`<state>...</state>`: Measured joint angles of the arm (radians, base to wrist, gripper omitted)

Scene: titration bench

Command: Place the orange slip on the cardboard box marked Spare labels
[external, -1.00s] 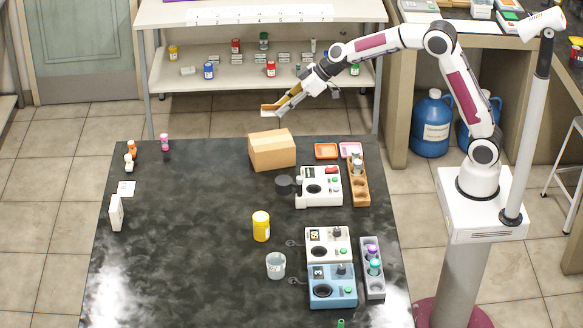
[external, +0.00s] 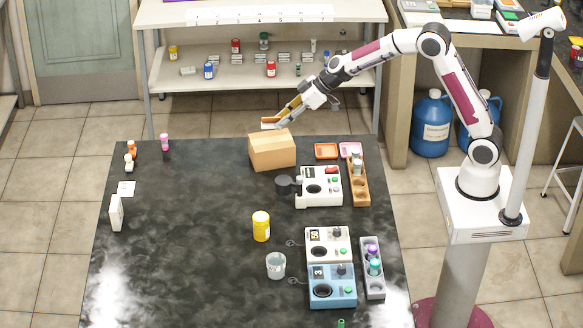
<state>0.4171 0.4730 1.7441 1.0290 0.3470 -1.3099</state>
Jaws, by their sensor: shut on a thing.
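The cardboard box (external: 272,152) stands closed at the far edge of the black table; no marking on it is legible. My gripper (external: 285,110) is above the box's far edge, tilted down to the left. It is shut on the orange slip (external: 268,121), a small thin piece with a pale edge showing at the fingertips. The slip is close over the far side of the box top; a gap or touch cannot be told from this angle.
A white instrument (external: 320,187) and a dark round piece (external: 284,186) stand in front. A shelf (external: 260,72) with small bottles stands behind. The table's left middle is clear.

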